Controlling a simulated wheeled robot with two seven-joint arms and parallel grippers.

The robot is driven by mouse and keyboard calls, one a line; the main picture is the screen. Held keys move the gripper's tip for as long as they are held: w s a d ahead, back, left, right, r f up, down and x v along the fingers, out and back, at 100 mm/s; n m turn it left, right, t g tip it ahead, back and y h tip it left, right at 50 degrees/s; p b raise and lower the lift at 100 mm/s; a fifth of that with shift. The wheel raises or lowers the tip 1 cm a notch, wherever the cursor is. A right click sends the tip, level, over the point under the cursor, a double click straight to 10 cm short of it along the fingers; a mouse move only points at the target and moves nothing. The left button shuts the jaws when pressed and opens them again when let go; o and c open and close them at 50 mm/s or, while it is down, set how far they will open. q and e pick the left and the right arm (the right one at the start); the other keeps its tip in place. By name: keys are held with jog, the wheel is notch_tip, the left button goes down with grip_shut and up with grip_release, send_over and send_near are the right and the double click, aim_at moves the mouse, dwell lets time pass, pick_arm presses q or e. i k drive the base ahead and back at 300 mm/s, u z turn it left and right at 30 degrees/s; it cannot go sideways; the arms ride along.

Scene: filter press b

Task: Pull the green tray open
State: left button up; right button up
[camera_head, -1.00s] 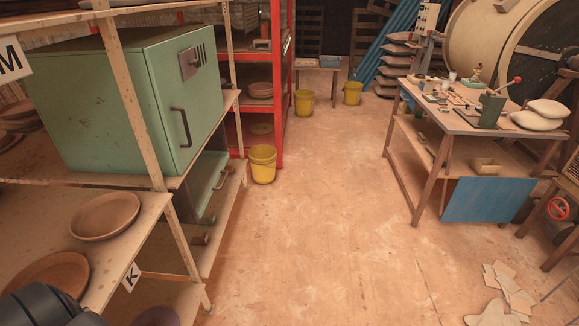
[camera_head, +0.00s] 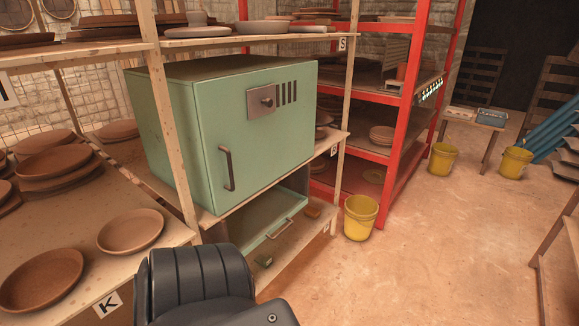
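A green tray (camera_head: 262,215) with a thin bar handle (camera_head: 280,229) sits on the lower shelf, directly under a green cabinet (camera_head: 240,130). Its front faces right and toward me; I cannot tell how far it is pulled out. The cabinet above has a closed door with a dark vertical handle (camera_head: 227,168), a latch plate and vent slots. A dark part of my own arm is at the bottom centre, in front of the shelving and partly covering the lower shelf. Neither gripper's fingers show.
Wooden shelves with clay plates (camera_head: 131,231) stand at left. A red rack (camera_head: 393,110) is behind the cabinet. A yellow bucket (camera_head: 360,218) stands on the floor just right of the lower shelf.

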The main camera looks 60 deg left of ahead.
aim_at(250, 226)
jog(key=u, duration=0.65)
jog(key=i, duration=1.1)
jog(key=u, duration=0.75)
